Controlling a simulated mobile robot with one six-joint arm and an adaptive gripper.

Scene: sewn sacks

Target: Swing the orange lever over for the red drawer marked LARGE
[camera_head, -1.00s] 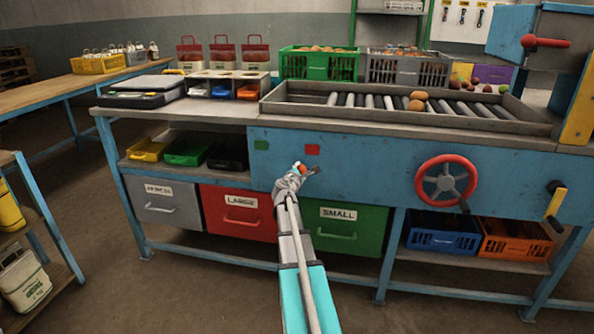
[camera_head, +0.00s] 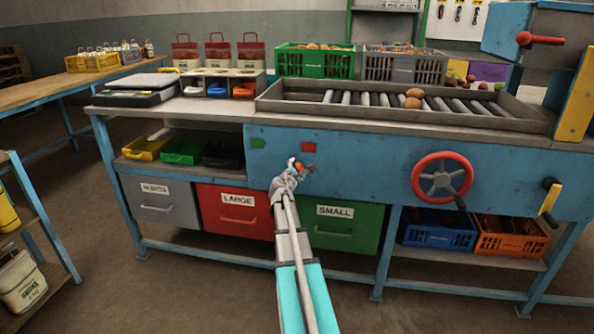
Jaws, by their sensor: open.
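The orange lever (camera_head: 299,166) is on the blue front panel, between and below a green plate (camera_head: 257,143) and a red plate (camera_head: 309,146). Only its small orange end shows; my gripper hides the rest. My gripper (camera_head: 301,167) is open at the lever, its fingers around or just in front of the orange end. I cannot tell whether they touch it. The red drawer marked LARGE (camera_head: 237,220) is closed below, left of my arm. The green drawer marked SMALL (camera_head: 345,238) is closed to its right.
A grey labelled drawer (camera_head: 160,190) is left of the red one. A roller tray (camera_head: 365,114) with a few round items lies above. The floor in front is clear.

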